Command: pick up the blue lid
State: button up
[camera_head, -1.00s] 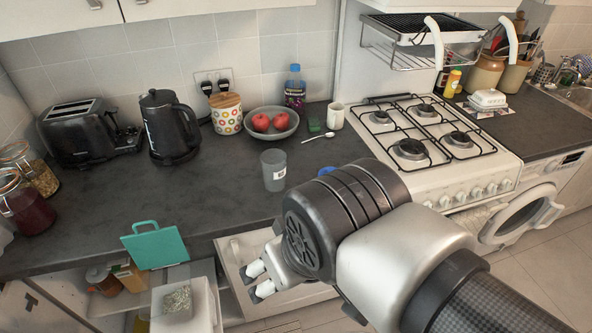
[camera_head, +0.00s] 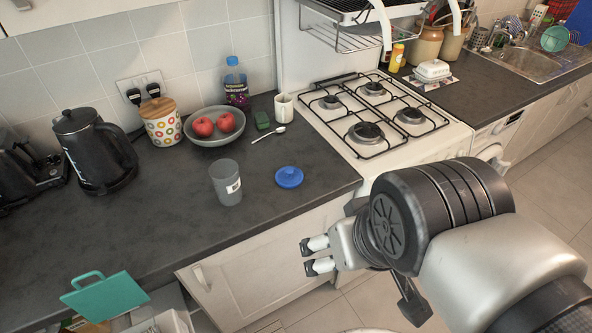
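The blue lid (camera_head: 289,177) lies flat on the dark countertop near its front edge, fully visible, with a small raised knob on top. My gripper (camera_head: 309,256) is in front of the counter and lower than its top, below the lid in the picture. Its two fingertips point left and are apart with nothing between them. The lid and the gripper do not touch.
A grey cup (camera_head: 226,183) stands left of the lid. A spoon (camera_head: 264,134), green sponge (camera_head: 262,121), white mug (camera_head: 284,107) and fruit bowl (camera_head: 214,128) are behind. The gas stove (camera_head: 372,118) is to the right. A teal board (camera_head: 104,297) sticks up at the lower left.

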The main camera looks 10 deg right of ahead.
aim_at(287, 176)
jog(key=i+l+u, duration=0.15)
jog(key=i+l, duration=0.15)
jog(key=i+l+u, duration=0.2)
jog(key=l, duration=0.3)
jog(key=i+l+u, duration=0.15)
jog(key=i+l, duration=0.2)
jog(key=l, duration=0.15)
jog(key=u, duration=1.65)
